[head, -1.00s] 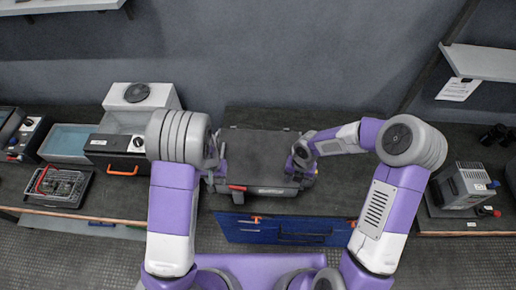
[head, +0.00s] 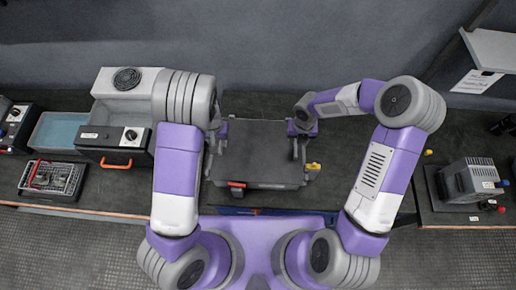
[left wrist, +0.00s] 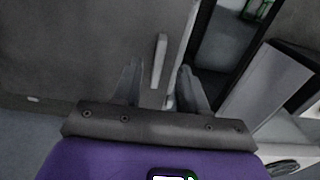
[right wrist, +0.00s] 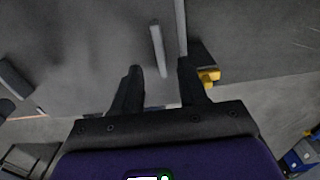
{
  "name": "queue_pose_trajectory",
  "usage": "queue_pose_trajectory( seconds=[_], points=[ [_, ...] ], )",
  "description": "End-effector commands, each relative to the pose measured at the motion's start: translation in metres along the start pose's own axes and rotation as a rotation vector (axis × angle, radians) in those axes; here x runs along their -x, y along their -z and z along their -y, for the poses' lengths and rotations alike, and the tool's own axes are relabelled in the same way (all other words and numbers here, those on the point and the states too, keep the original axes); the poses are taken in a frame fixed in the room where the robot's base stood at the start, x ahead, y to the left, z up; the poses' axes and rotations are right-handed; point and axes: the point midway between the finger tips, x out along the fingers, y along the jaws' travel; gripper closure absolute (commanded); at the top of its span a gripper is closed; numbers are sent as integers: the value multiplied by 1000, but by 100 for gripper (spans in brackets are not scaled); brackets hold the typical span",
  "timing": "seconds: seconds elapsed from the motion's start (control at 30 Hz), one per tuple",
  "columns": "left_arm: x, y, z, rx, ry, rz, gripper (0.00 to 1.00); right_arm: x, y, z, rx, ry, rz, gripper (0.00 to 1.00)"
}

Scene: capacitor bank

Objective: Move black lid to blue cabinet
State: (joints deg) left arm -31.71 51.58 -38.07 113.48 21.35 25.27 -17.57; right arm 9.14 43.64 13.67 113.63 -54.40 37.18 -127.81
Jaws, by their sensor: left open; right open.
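The black lid (head: 255,150), a broad dark flat cover, lies level on a case on the bench in the middle of the head view. A thin upright grey handle stands near each side edge. My left gripper (head: 215,146) is at the left edge and my right gripper (head: 301,142) at the right edge. Both are open. In the left wrist view a handle bar (left wrist: 160,52) lies in line with the gap between the fingers; a similar bar (right wrist: 157,48) shows in the right wrist view. Contact cannot be told. The blue cabinet (head: 272,211) shows only as a strip below the bench edge.
On the left are a black box with an orange handle (head: 116,164), a blue-lined tray (head: 62,130) and a wire rack (head: 52,177). A grey unit (head: 468,180) stands on the right. A yellow part (head: 313,166) is beside the lid's right edge. Bench right of the lid looks mostly clear.

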Motion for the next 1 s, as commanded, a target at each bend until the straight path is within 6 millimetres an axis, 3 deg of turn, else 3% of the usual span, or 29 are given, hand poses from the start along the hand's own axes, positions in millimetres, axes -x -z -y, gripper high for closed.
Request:
queue_pose_trajectory(
  seconds=[0.33,0.77,1.0],
  points=[
    [-50,0,0,-1,1,2,57,-50,1,0,0,0,-2,57],
    [-60,0,0,-1,0,-1,57,-60,0,0,-1,0,-1,57],
    [-60,0,0,-1,0,-1,93,-60,0,0,-1,0,-1,93]
  ],
)
